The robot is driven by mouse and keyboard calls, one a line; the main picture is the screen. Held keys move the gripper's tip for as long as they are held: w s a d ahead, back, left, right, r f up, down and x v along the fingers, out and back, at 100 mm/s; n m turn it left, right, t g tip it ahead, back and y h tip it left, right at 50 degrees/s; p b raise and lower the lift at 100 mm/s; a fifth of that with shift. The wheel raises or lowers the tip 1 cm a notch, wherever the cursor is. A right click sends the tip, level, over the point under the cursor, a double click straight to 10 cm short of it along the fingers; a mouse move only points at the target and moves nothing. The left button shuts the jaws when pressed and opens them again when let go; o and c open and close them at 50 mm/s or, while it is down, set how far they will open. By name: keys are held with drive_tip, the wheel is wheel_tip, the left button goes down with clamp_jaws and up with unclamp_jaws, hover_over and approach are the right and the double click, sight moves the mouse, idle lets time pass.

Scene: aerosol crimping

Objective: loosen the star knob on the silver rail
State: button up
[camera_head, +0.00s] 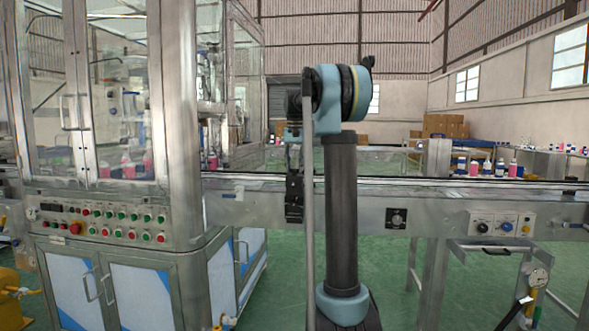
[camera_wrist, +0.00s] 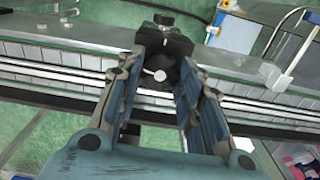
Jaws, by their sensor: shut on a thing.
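In the wrist view my gripper (camera_wrist: 163,64) reaches over the conveyor, its two fingers closed on a dark part between the tips. This appears to be the black star knob (camera_wrist: 165,44); its lobes are partly hidden by the fingers, and its exact shape is hard to make out. A small pale round piece shows at its near side. The silver rail (camera_wrist: 60,72) runs across the picture beneath the fingers. In the head view my gripper (camera_head: 293,205) points down at the conveyor's near edge, and the knob cannot be made out there.
A glazed machine with a button panel (camera_head: 105,226) stands at the left. Green floor lies below.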

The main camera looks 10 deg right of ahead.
sight(295, 169)
drive_tip(key=shift+w+n, duration=0.1)
drive_tip(key=shift+n, duration=1.1)
drive_tip(key=o, duration=1.1)
wheel_tip(295, 169, up, 12)
drive_tip(key=shift+f, duration=0.1)
